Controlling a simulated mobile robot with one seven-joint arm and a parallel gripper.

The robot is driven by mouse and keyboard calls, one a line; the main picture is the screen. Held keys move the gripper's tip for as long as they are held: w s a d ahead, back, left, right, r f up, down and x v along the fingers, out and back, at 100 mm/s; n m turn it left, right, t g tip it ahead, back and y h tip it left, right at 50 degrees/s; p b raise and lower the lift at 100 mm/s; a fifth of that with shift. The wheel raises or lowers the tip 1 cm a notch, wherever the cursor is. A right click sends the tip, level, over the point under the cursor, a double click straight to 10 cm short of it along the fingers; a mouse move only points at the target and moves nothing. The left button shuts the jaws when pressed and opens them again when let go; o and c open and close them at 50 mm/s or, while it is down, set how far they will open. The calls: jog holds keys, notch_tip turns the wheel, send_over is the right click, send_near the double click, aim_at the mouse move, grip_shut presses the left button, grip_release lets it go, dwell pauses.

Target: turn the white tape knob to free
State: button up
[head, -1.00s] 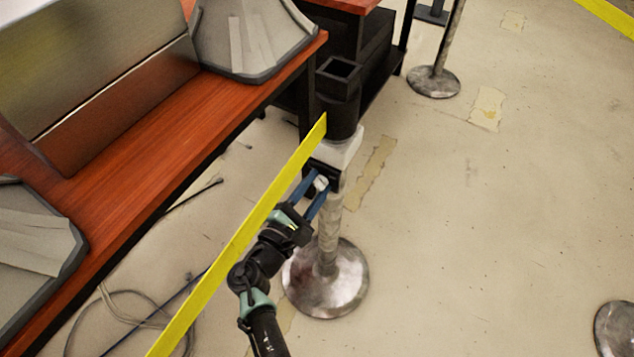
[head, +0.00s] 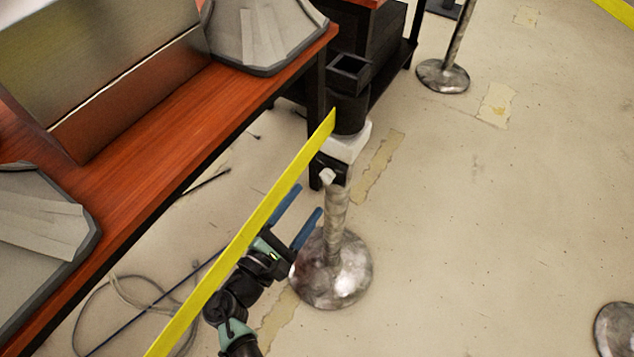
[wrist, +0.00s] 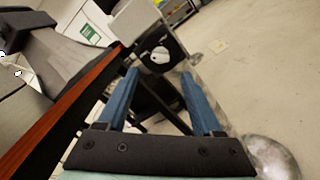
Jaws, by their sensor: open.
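The white tape knob (head: 327,176) sits on the black front of the post head, just under the white block (head: 347,142) and the black cup-like top (head: 350,110). In the wrist view the knob (wrist: 160,55) is round and white, beyond and between the fingertips. My gripper (head: 309,198) is open and empty, with blue fingers apart. It is below the knob and clear of it. The wrist view shows both fingers (wrist: 158,75). The yellow tape (head: 262,210) runs from the post head down to the lower left, passing in front of part of my gripper. I cannot read any knob marking.
The post's round metal base (head: 345,285) stands on the floor beside my gripper. A red-brown desk (head: 150,130) fills the left. Cables (head: 90,310) lie on the floor at lower left. Open floor (head: 480,220) lies to the right.

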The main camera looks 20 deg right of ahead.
jog(key=v, duration=0.5)
dwell(0.4)
jog(key=w+a+r+m+t+y, duration=0.1)
jog(key=w+r+m+y, duration=0.2)
jog(key=w+r+m, duration=0.45)
jog(key=w+r+m+t+y, duration=0.1)
jog(key=w+r+m+y, duration=0.2)
jog(key=r, duration=0.8)
notch_tip(320, 180, up, 19)
jog(key=w+a+m+t+y, duration=0.1)
jog(key=a+m+t+y, duration=0.1)
jog(key=m+t+y, duration=0.3)
jog(key=s+a+r+m+t+y+p, duration=0.15)
jog(key=s+r+t, duration=0.5)
jog(key=r, duration=0.65)
jog(key=s+a+r+t+y+p, duration=0.1)
jog(key=s+r+t+y, duration=0.15)
jog(key=s+r, duration=0.9)
notch_tip(320, 180, up, 22)
jog(key=w+p, duration=0.2)
jog(key=p, duration=1.8)
jog(key=shift+a+h+p, duration=0.15)
jog(key=shift+h+p, duration=0.25)
